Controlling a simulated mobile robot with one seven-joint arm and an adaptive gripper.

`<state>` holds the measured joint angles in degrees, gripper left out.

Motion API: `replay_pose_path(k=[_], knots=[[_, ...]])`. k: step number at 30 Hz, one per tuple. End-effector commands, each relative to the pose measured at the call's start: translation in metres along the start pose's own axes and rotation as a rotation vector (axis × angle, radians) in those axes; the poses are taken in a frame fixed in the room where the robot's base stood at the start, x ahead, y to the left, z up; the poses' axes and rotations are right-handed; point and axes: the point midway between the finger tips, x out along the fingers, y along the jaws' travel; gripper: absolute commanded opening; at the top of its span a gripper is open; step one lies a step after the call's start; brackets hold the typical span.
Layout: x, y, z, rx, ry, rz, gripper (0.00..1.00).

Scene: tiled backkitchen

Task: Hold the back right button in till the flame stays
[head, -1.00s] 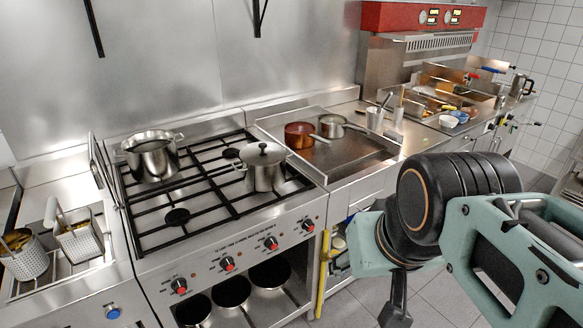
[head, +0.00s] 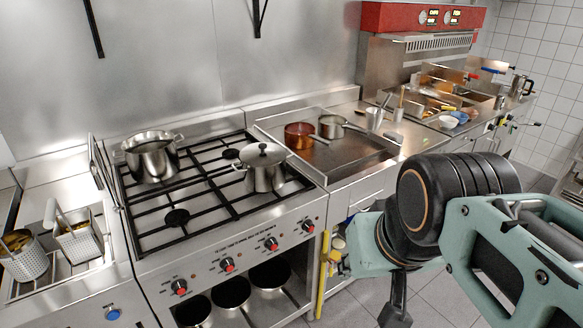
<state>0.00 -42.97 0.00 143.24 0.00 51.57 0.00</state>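The gas stove (head: 140,226) stands at the left centre with black grates on top. Its sloping front panel (head: 206,276) carries a row of several red-capped buttons: one at the far left (head: 180,287), two between, and one at the far right (head: 307,226). The small markings are too fine to tell which is the back right one. The back right burner (head: 230,153) lies behind the lidded pot, and I see no flame there. My arm reaches in from the right, ending in a teal link beside the stove's right side. I cannot make out my gripper or its fingertips.
An open pot (head: 152,158) sits at the stove's back left, a lidded pot (head: 263,170) at its right. A griddle (head: 335,160) holding a copper pot (head: 299,135) and a steel pan (head: 332,127) adjoins. A yellow upright bar (head: 323,276) stands close to my arm.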

Motion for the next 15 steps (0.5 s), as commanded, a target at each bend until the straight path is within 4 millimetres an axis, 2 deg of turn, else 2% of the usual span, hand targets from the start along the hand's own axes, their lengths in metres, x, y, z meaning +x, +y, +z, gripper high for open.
replay_pose_path(k=[1,6,15], knots=[[0.0,0.0,0.0,0.0,0.0,0.0,0.2],[0.0,0.0,0.0,0.0,0.0,0.0,0.01],[0.0,0.0,0.0,0.0,0.0,0.0,0.0]])
